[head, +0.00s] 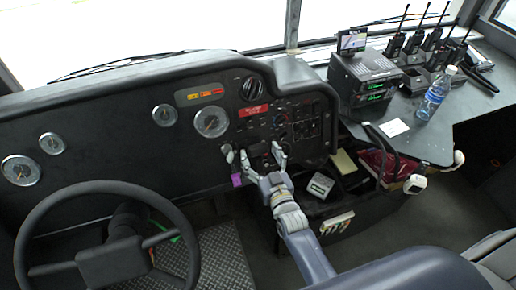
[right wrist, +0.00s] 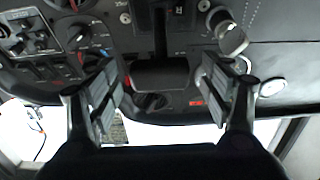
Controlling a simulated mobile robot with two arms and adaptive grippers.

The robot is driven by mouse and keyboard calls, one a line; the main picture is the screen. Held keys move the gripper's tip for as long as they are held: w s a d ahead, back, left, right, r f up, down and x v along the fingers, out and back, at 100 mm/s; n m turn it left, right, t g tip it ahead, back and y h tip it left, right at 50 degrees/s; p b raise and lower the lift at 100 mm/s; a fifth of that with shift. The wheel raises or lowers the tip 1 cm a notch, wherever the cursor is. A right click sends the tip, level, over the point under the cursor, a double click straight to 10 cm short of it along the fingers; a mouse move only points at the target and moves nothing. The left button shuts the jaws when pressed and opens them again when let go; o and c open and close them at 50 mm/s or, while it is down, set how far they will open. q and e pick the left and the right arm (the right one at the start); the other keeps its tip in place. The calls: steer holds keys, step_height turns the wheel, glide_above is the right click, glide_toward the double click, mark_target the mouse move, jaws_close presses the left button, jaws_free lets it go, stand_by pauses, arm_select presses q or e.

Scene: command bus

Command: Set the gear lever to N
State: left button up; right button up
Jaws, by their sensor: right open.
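The gear lever shows in the right wrist view as a black lever with a broad dark handle (right wrist: 160,74), its stem running up into a slot beside a label with the letter R (right wrist: 180,10). My right gripper (head: 263,156) is open at the dashboard's right part in the head view. In the right wrist view my right gripper (right wrist: 167,98) has its two padded fingers well apart, one on each side of the handle, with gaps and no clear contact. In the head view the lever is too small to make out between the fingers. My left gripper is out of view.
A silver knob (right wrist: 232,38) sits close to one finger. The steering wheel (head: 110,245) is at the left, gauges (head: 211,122) above it. A radio stack (head: 362,80), water bottle (head: 432,98) and handheld radios (head: 416,42) stand on the right counter. A bin (head: 335,225) is below.

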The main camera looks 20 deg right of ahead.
steer(key=shift+w, duration=1.3)
steer(key=c, duration=1.5)
steer(key=shift+s+f+b, duration=0.2)
steer(key=shift+f, duration=0.3)
steer(key=shift+s+f+b, duration=0.15)
steer(key=shift+s+f, duration=0.05)
steer(key=shift+f, duration=0.25)
steer(key=shift+c, duration=0.2)
steer(key=o, duration=1.5)
steer(key=shift+r, duration=0.1)
steer(key=shift+o, duration=0.2)
